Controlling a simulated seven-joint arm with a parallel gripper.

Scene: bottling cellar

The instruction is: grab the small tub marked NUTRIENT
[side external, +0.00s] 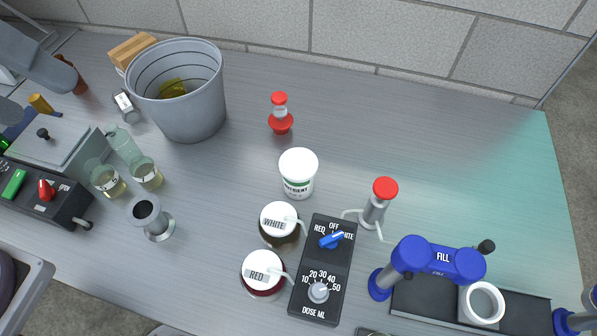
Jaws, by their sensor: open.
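The small white tub marked NUTRIENT (298,174) stands upright near the middle of the metal bench in the side external view. It has a white lid, and its label, with a dark green band, is partly readable. Nothing touches it. Grey parts of my arm reach in at the upper left corner, well away from the tub. My gripper cannot be made out in this view.
Jars marked WHITE (279,225) and RED (264,272) and a dark dosing box (318,268) stand in front of the tub. A red-capped bottle (280,115) is behind it, a red-topped tool (376,205) to its right. A bucket (193,115) stands back left. Bench behind right is clear.

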